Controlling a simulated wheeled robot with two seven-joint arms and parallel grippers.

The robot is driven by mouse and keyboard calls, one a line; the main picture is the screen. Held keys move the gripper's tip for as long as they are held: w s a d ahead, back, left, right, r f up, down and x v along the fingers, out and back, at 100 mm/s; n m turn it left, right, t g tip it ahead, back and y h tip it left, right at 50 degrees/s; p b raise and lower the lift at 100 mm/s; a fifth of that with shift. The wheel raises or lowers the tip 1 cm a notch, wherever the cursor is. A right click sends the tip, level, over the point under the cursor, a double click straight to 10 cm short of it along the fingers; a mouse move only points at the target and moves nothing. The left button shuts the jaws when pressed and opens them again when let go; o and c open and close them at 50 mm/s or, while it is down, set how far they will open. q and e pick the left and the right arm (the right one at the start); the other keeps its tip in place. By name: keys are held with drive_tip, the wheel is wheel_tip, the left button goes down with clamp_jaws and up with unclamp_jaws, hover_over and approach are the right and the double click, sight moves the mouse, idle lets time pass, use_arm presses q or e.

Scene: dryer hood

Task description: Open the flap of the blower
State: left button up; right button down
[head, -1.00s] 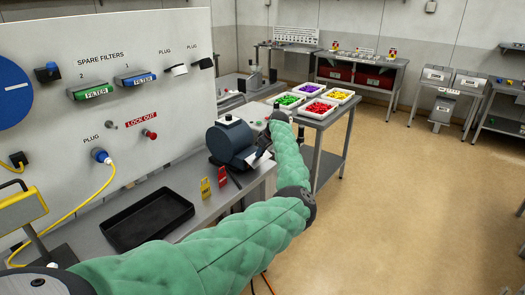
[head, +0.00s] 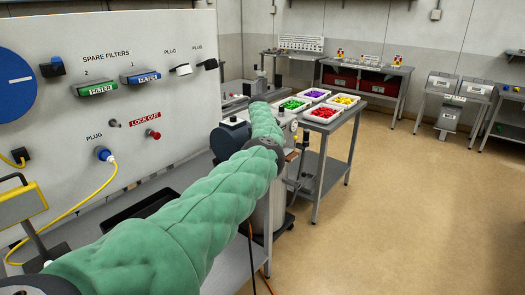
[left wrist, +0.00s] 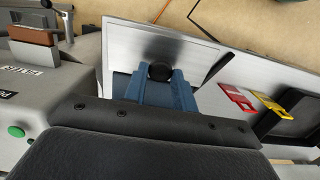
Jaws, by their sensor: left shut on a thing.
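The blower (head: 230,134), a dark blue drum, stands on the workbench in the head view, partly behind my left arm. My left gripper and the blower's right side are hidden there by my green-sleeved forearm. In the left wrist view my left gripper (left wrist: 158,78) shows blue fingers, shut on a small round black knob (left wrist: 160,71). The flap itself is not clear in either view, so I cannot tell how far it stands open. My right gripper is not in view.
A grey machine with a green button (left wrist: 15,131) is close at the left in the left wrist view. A red tag (left wrist: 236,99), a yellow tag (left wrist: 274,108) and a black tray (left wrist: 292,115) lie to the right. A side table holds bins of coloured parts (head: 323,112).

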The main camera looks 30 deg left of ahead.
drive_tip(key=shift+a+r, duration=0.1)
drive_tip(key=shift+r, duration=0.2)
use_arm(q)
drive_tip(key=o, duration=1)
drive_tip(key=shift+f, duration=0.1)
drive_tip(key=shift+c, duration=0.2)
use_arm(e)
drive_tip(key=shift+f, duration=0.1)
use_arm(q)
drive_tip(key=shift+a+r+b, duration=0.1)
drive_tip(key=shift+r+b, duration=0.2)
drive_tip(key=shift+r, duration=0.1)
wheel_tip(320, 180, up, 7)
drive_tip(key=b, duration=0.2)
drive_tip(key=shift+a+b, duration=0.4)
drive_tip(key=shift+a, duration=0.05)
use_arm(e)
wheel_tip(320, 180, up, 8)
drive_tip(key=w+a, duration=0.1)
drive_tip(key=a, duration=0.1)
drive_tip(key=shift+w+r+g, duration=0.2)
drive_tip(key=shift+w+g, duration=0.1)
use_arm(q)
drive_tip(key=shift+w, duration=0.1)
